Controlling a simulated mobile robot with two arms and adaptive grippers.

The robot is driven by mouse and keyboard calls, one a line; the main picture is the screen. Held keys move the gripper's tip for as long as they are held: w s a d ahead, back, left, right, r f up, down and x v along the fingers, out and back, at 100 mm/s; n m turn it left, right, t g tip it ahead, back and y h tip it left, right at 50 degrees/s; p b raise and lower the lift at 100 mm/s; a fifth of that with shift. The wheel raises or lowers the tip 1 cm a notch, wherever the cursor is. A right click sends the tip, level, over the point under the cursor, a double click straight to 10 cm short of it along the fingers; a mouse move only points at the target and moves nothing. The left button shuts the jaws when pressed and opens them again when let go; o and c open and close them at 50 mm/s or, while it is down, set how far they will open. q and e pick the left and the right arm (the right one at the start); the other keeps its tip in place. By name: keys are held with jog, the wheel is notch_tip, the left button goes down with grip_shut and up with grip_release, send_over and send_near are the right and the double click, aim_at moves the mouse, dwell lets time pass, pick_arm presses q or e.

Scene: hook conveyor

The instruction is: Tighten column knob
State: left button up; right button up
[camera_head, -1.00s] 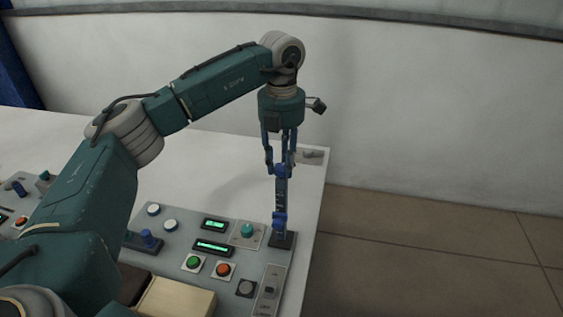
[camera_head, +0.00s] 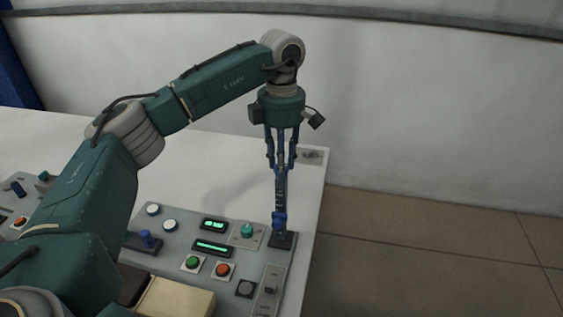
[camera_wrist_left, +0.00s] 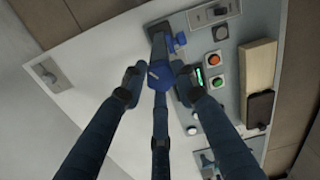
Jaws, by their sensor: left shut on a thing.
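A slim dark-blue column (camera_head: 281,197) stands upright on a black base (camera_head: 282,241) at the right end of the grey control panel. It has a bright blue collar (camera_head: 280,220) low down. The blue column knob (camera_wrist_left: 159,74) at its top shows in the left wrist view, with a pale mark on it. My left gripper (camera_head: 281,165) points straight down over the column and is shut on the knob, its dark-blue fingers around it. In the head view the fingers largely hide the knob. My right gripper is in neither view.
The panel (camera_head: 185,245) carries a teal knob (camera_head: 247,231), green button (camera_head: 192,262), orange button (camera_head: 223,269), lit displays and a switch (camera_head: 269,290). A cream block (camera_head: 178,298) lies in front.

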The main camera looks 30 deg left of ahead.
pick_arm(q)
jog(key=m, duration=0.7)
jog(key=shift+r, duration=0.15)
jog(key=m, duration=0.7)
jog(key=shift+m, duration=0.3)
jog(key=m, duration=0.4)
jog(key=shift+r+m, duration=0.1)
jog(key=shift+m, duration=0.2)
jog(key=shift+w+m, duration=0.1)
jog(key=shift+m, duration=2)
jog(key=o, duration=1)
jog(key=shift+o, duration=0.7)
